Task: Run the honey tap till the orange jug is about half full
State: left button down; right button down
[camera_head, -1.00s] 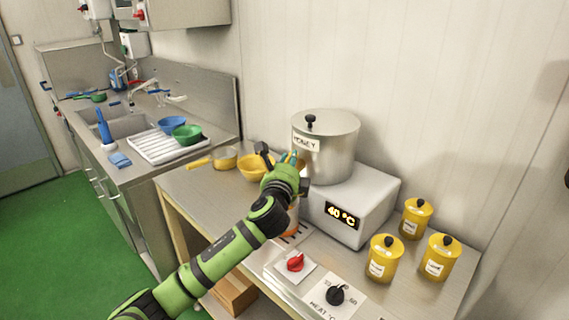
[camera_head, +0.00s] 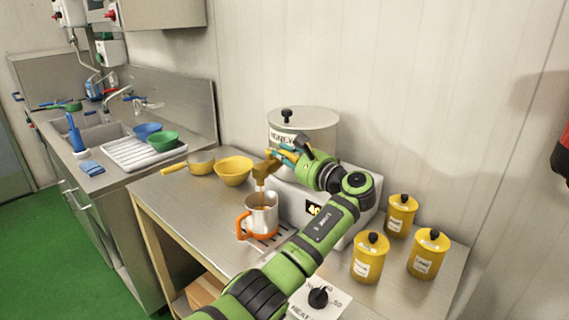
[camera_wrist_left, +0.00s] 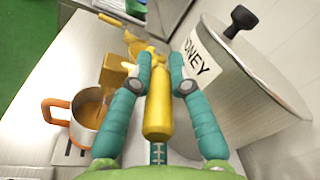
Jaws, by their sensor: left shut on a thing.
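The honey kettle (camera_head: 318,125), a steel drum with a lidded top, stands on a white heater box. My left gripper (camera_head: 283,156) is shut on the yellow tap handle (camera_wrist_left: 157,115), which lies between its teal fingers in the wrist view. The brass tap (camera_head: 262,170) sits over the steel jug with orange handle and base (camera_head: 262,215). A brown honey stream (camera_head: 262,193) runs from the spout into the jug. The wrist view shows amber honey (camera_wrist_left: 91,111) inside the jug; its exact level is hard to tell. My right gripper is not in view.
A yellow bowl (camera_head: 235,170) and a yellow pan (camera_head: 201,162) stand left of the tap. Several yellow canisters (camera_head: 371,257) stand at the right. A black heat knob (camera_head: 318,297) is at the front. The drip grate (camera_head: 275,242) is under the jug.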

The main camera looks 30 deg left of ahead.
pick_arm(q)
jog(key=shift+w+d+r+n+g+y+b, duration=0.15)
jog(key=shift+w+n+g+b, duration=0.1)
jog(key=shift+n+g+b, duration=0.3)
jog(key=shift+w+a+n+g+y+b, duration=0.1)
jog(key=shift+w+n+g+y+b, duration=0.15)
jog(key=shift+g, duration=0.4)
jog(key=shift+r, duration=0.1)
jog(key=c, duration=1.1)
grip_release()
jog(key=shift+c, duration=0.2)
jog(key=shift+s, duration=0.1)
jog(key=shift+d, duration=0.1)
jog(key=v, duration=1.1)
jog(key=shift+d, duration=0.4)
